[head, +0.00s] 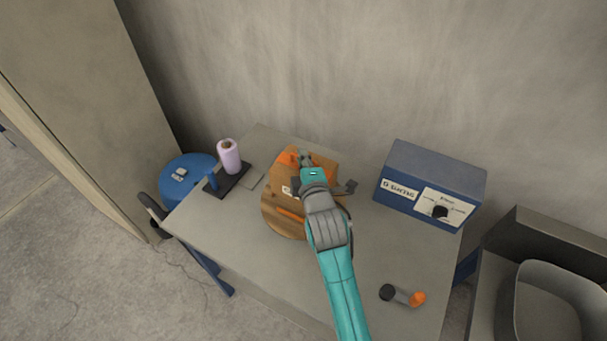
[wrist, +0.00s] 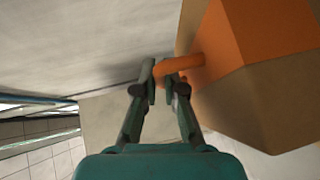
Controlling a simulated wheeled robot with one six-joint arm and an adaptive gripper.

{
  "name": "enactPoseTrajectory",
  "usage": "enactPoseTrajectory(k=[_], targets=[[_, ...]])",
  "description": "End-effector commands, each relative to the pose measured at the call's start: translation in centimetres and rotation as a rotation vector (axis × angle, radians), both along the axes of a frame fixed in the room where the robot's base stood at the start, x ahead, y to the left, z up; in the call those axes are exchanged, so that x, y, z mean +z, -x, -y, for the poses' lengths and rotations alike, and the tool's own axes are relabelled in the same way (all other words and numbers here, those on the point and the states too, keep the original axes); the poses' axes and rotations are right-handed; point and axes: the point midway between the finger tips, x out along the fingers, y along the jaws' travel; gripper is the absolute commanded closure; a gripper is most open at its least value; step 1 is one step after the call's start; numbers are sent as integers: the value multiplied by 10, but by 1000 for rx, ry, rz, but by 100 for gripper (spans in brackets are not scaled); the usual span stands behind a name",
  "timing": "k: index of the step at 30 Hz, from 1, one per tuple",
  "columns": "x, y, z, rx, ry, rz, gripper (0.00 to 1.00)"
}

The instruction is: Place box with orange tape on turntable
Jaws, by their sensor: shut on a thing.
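The box with orange tape (wrist: 270,95) is large at the right of the wrist view. It is brown with a wide orange band, and an orange peg-like handle (wrist: 180,65) sticks out of its side. My gripper (wrist: 166,80) is shut on this handle. In the head view the box (head: 324,157) is partly hidden by my gripper (head: 304,160) and wrist. It overlaps the far part of the round wooden turntable (head: 272,218) in the picture. I cannot tell whether the box rests on the turntable or hangs just above it.
A grey table (head: 240,250) carries a blue control box (head: 430,185) at right, a spool of pale film (head: 229,156) on a dark stand at back left, and a dark-and-orange cylinder (head: 402,296) at front right. A blue stool (head: 185,175) stands left. The table's left front is clear.

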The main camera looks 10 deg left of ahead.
Motion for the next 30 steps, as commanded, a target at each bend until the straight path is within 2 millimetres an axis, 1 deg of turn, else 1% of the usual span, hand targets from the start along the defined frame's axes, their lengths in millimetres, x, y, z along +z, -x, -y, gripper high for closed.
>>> enactPoseTrajectory(k=[1,8,13,15,26,27,29,30], targets=[[-4,0,0,0,-1,2,100],[-18,0,0,0,0,2,100],[-40,0,0,-1,2,2,100],[-45,0,0,0,0,3,100],[-49,0,0,0,0,3,100],[-51,0,0,0,1,0,84],[-50,0,0,0,1,0,69],[-50,0,0,0,1,0,66]])
